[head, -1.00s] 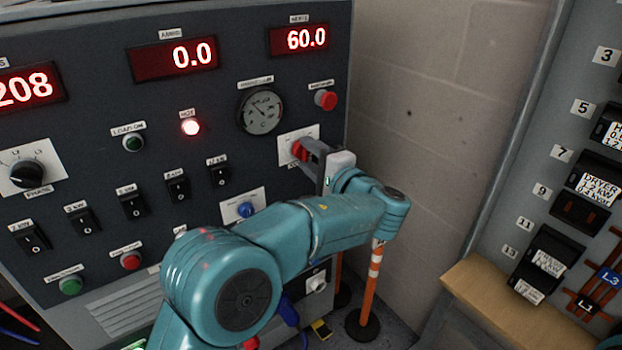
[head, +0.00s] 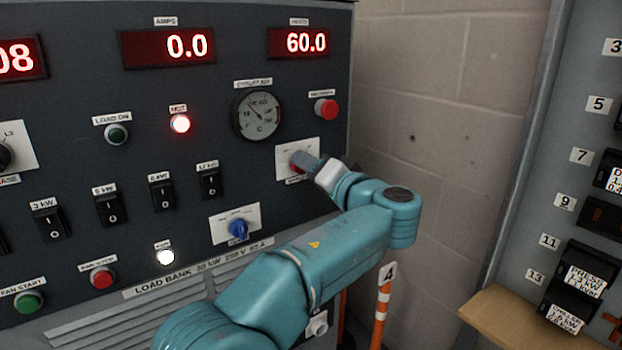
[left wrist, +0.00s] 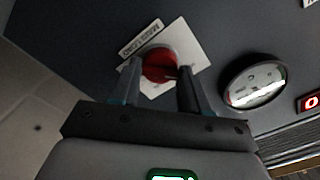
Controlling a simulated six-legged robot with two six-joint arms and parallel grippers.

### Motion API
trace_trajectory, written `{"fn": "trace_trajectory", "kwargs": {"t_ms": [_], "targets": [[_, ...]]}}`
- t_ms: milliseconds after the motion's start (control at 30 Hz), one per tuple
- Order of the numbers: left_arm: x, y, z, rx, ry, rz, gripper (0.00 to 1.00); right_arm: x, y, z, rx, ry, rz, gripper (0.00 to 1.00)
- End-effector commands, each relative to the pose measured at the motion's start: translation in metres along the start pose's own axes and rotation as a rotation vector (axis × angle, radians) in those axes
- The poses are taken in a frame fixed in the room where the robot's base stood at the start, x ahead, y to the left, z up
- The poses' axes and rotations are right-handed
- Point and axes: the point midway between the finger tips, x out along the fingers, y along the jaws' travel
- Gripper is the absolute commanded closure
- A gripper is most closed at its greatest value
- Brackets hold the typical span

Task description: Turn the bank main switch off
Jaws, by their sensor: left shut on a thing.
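The bank main switch (left wrist: 158,66) is a red rotary knob on a white plate; its label is partly readable in the left wrist view. In the head view the white plate (head: 311,150) is at the right side of the dark load bank panel, and the knob is mostly hidden behind my gripper. My left gripper (head: 303,163) reaches the knob from the right. In the left wrist view its two fingers (left wrist: 158,80) stand on either side of the knob, shut on it. My right gripper is not in view.
A gauge (head: 257,115) and a red button (head: 325,109) sit above the switch. A blue knob (head: 238,230) is to its lower left. A breaker panel (head: 560,150) stands at the right. An orange-and-white post (head: 384,295) is below my arm.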

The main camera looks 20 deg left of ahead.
Motion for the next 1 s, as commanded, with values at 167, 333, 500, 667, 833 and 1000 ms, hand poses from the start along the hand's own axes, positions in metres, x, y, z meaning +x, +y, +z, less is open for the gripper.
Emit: {"fn": "trace_trajectory", "kwargs": {"t_ms": [167, 333, 500, 667, 833, 1000], "targets": [[0.0014, -0.0022, -0.0008, -0.058, 0.004, -0.004, 0.85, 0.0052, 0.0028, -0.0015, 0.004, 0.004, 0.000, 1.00], [0.0015, -0.0032, -0.0015, -0.079, 0.004, -0.004, 0.85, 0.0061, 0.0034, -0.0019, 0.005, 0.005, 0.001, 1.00], [0.0015, -0.0037, -0.0020, -0.084, 0.005, -0.004, 0.85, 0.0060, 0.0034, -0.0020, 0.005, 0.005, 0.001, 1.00], [0.0015, -0.0038, -0.0021, -0.084, 0.005, -0.004, 0.85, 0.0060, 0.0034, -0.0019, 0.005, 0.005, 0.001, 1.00], [0.0013, -0.0034, -0.0019, -0.083, 0.005, -0.004, 0.30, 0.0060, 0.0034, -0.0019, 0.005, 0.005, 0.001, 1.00], [0.0007, -0.0020, -0.0012, -0.080, 0.003, -0.002, 0.30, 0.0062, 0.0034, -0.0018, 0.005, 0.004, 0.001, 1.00]]}}
